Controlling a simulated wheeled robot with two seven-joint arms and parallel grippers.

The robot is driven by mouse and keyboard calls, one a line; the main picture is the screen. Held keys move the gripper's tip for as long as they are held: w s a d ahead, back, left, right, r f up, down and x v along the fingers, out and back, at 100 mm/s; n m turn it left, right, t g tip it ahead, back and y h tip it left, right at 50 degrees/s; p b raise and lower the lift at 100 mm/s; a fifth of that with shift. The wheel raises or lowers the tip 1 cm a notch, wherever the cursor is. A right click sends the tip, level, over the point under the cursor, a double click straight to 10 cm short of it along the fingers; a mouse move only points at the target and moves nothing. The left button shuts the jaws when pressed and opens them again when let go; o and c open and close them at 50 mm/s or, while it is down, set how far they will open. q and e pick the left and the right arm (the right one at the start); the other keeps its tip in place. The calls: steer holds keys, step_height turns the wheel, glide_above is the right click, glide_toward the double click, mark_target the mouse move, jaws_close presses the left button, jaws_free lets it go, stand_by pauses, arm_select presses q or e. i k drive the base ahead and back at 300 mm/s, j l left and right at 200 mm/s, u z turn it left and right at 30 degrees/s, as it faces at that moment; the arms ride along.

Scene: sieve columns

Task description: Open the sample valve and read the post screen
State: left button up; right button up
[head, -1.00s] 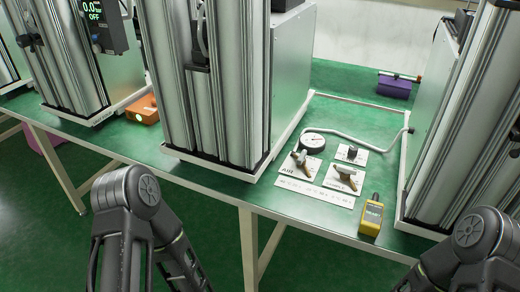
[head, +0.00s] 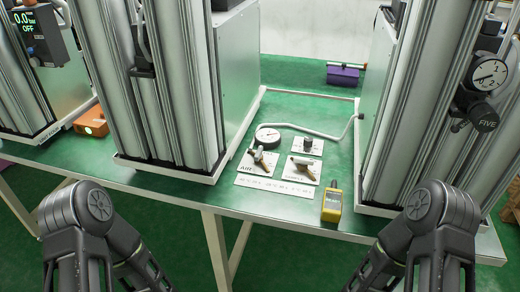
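A white valve plate with a lever valve (head: 304,169) lies on the green bench, its label too small to read surely. Left of it is a plate marked AIR with another lever valve (head: 262,158). A small screen reading 0.0 and OFF (head: 24,20) is on the column at far left; I cannot tell whether it is the post screen. My arms (head: 90,210) and (head: 440,210) show at the bottom left and right, below the bench's front edge. Both grippers are out of view.
A round gauge (head: 267,138) and a dark knob (head: 307,146) stand behind the valves. Tall metal columns (head: 165,90) flank the valve area. A gauge (head: 489,73) is on the right column. A purple box (head: 343,75) lies behind.

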mark_target(302, 161)
steer(key=k+z, duration=0.1)
steer(key=z, duration=0.3)
steer(key=k+z, duration=0.15)
steer(key=z, duration=0.2)
steer(key=k+l+z, duration=0.1)
steer(key=z, duration=0.3)
